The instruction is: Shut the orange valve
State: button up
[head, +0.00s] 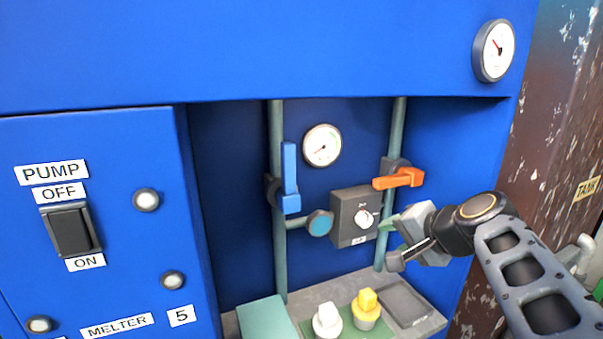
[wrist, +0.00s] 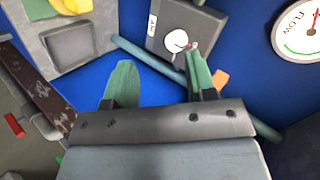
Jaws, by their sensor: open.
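The orange valve (head: 400,179) is on the right-hand vertical pipe (head: 396,135) in the head view. Its handle lies crosswise to that pipe, nearly level. In the wrist view a small part of the orange handle (wrist: 220,80) shows just right of the right finger, which hides some of it. My gripper (head: 389,243) is below the orange handle, close to the pipe, apart from the handle. In the wrist view the gripper's green fingers (wrist: 160,82) are spread with nothing held between them.
A blue-handled valve (head: 290,178) stands upright on the left pipe. A dark box with a white knob (head: 362,217) is left of my gripper. Below lies a shelf (head: 432,321) with a white and a yellow piece. A round gauge (head: 322,145) sits between the pipes.

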jog(key=s+a+n+g+h+p, duration=0.2)
jog(key=s+n+g+h+p, duration=0.3)
jog(key=s+n+p, duration=0.4)
jog(key=s+g+p, duration=0.1)
jog(key=s+p, duration=0.2)
jog(key=p, duration=0.3)
jog(key=shift+a+f+p, duration=0.2)
jog(key=shift+f+p, duration=0.1)
jog(key=shift+p, duration=0.05)
jog(key=shift+s, duration=0.1)
jog(key=shift+c, duration=0.4)
